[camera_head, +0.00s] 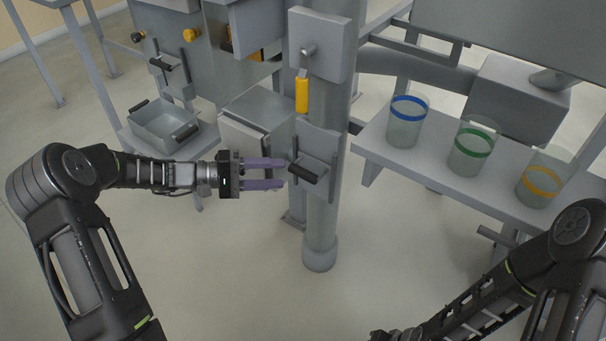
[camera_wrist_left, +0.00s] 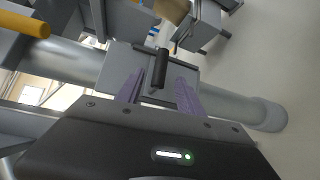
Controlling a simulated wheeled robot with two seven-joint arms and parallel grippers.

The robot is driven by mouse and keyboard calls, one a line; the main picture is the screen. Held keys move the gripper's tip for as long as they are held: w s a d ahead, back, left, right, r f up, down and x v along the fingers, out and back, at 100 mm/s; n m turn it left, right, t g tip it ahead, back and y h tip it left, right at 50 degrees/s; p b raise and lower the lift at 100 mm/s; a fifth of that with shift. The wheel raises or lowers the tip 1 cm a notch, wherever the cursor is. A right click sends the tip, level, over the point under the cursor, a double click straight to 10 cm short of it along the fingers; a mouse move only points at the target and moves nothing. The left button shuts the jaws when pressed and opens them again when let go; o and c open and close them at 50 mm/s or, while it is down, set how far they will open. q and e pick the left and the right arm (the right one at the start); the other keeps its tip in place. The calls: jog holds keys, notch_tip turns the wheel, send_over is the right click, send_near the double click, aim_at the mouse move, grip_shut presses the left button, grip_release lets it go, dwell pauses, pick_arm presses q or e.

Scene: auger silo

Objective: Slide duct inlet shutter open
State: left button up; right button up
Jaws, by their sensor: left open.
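A grey shutter plate (camera_head: 318,150) with a black bar handle (camera_head: 303,173) sits on the front of the upright grey duct (camera_head: 320,225). My left gripper (camera_head: 284,174) is open just left of the handle, its purple fingers pointing at it. In the left wrist view the black handle (camera_wrist_left: 160,69) lies between the two fingers (camera_wrist_left: 158,92), with the shutter plate (camera_wrist_left: 190,75) behind it. I cannot tell whether the fingers touch the handle. My right arm shows at the lower right of the head view; its gripper cannot be made out.
A yellow handle (camera_head: 302,93) hangs above the shutter on the duct. A grey tray (camera_head: 165,128) stands on a left shelf. Jars with blue (camera_head: 407,120), green (camera_head: 470,150) and orange (camera_head: 541,182) bands stand on the right bench (camera_head: 430,180). The floor in front is clear.

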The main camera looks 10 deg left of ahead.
aim_at(296, 174)
pick_arm(q)
jog(key=b+x, duration=0.1)
jog(key=x, duration=0.6)
jog(key=shift+d+b, duration=0.2)
jog(key=shift+b, duration=0.2)
jog(key=shift+c, duration=0.4)
grip_shut()
dwell(0.6)
